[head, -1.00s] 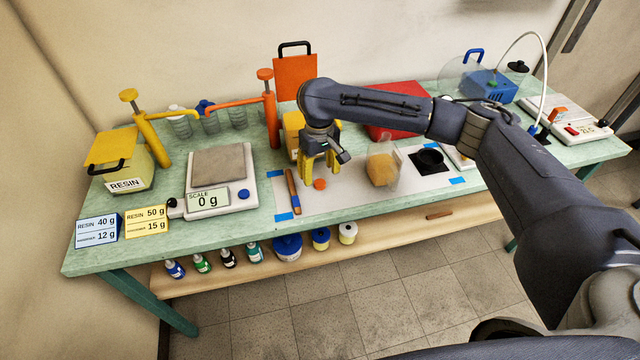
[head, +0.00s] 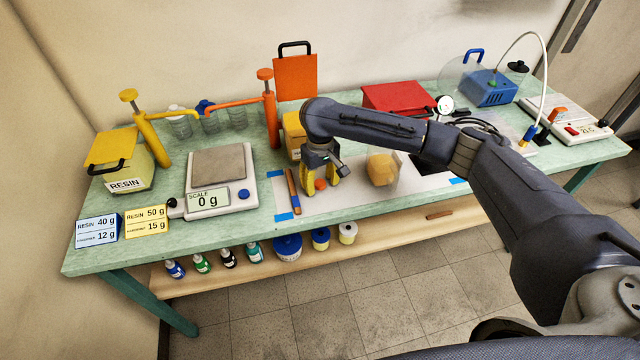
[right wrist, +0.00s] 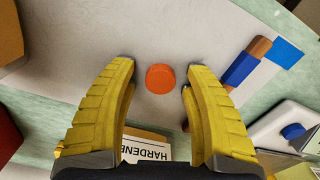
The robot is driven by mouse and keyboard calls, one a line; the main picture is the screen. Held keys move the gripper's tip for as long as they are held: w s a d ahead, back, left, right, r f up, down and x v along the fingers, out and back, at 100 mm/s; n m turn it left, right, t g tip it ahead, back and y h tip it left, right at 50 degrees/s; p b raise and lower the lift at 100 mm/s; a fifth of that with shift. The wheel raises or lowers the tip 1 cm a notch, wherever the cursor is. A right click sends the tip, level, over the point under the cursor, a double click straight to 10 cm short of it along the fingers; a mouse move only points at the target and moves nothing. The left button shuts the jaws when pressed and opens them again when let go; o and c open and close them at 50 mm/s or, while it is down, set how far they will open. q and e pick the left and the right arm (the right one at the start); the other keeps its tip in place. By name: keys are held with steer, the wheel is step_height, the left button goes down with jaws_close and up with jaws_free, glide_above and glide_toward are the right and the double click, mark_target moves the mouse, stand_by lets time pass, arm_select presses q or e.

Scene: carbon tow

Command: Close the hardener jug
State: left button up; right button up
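The hardener jug (head: 294,130) is a yellow-orange box at mid-table, partly hidden behind my right arm in the head view. Its label, cut off as "HARDENE" (right wrist: 146,150), shows at the bottom of the right wrist view. A small round orange cap (head: 320,184) lies on the pale mat in front of the jug; it also shows in the right wrist view (right wrist: 160,78). My right gripper (head: 320,188) is open and points down at the cap. Its yellow fingers stand on either side of the cap, with gaps. My left gripper is not in view.
A brown-and-blue tool (head: 292,191) lies left of the cap. A clear container with amber contents (head: 382,169) stands to the right. The scale (head: 221,180) reads 0 g. An orange pump (head: 270,110) and an upright orange panel (head: 296,78) stand behind.

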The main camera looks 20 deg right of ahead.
mark_target(320, 183)
steer(key=c, duration=0.8)
steer(key=shift+r, duration=0.15)
step_height(320, 183, up, 20)
steer(key=shift+f, duration=0.15)
stand_by(0.4)
stand_by(0.3)
